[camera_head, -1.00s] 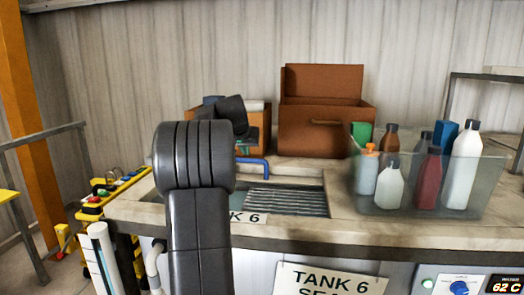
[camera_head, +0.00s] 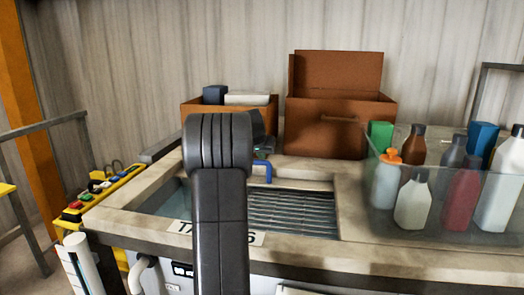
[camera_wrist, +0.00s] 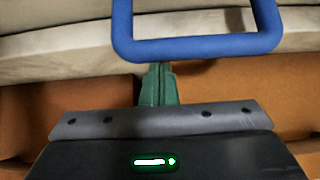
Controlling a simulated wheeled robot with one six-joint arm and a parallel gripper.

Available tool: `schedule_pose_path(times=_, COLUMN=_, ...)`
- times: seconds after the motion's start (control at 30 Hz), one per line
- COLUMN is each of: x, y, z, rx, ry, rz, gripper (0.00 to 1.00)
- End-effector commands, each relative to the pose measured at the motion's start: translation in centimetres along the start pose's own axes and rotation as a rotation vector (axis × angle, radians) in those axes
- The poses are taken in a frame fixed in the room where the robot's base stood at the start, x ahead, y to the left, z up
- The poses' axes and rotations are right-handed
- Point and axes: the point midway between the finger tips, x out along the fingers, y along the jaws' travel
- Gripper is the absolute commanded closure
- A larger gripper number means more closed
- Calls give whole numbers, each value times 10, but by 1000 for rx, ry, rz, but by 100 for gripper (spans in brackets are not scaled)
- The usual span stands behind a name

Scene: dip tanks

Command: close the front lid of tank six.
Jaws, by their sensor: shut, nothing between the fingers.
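Tank six (camera_head: 120,222) has a pale rim, and its top shows an opening with water and a ribbed grey grate (camera_head: 292,212). Its label (camera_head: 243,236) is partly hidden by my arm. A blue handle (camera_head: 263,163) stands at the back of the opening, partly hidden by my arm. In the wrist view the blue handle (camera_wrist: 205,48) is a large loop across the top. My gripper (camera_wrist: 160,68) has green fingers, shut and empty, with their tips close to the handle's lower bar. I cannot tell whether they touch. In the head view the fingers are hidden behind my arm. The front lid itself is not clearly seen.
A brown lidded box (camera_head: 330,125) and an open brown box (camera_head: 232,107) stand behind the tank. A clear bin (camera_head: 400,222) with several bottles is at the right. A yellow control panel (camera_head: 92,195) is at the left.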

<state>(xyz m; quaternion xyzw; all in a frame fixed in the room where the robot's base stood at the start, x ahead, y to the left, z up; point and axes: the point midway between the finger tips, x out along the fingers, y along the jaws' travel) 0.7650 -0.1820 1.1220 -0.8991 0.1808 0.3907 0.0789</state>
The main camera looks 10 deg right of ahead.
Motion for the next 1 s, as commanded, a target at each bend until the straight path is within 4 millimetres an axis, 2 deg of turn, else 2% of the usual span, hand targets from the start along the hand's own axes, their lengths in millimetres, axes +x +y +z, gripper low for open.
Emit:
schedule_pose_path(times=0.2, x=-4, y=0, z=8, rx=-1, ry=0, rz=0, gripper=100)
schedule_pose_path(times=0.67, x=-6, y=0, z=11, rx=-1, ry=0, rz=0, gripper=100)
schedule_pose_path(times=0.87, x=-20, y=0, z=30, rx=0, ry=1, rz=-1, gripper=100)
schedule_pose_path(times=1.0, x=-39, y=0, z=54, rx=-2, ry=0, rz=-1, gripper=100)
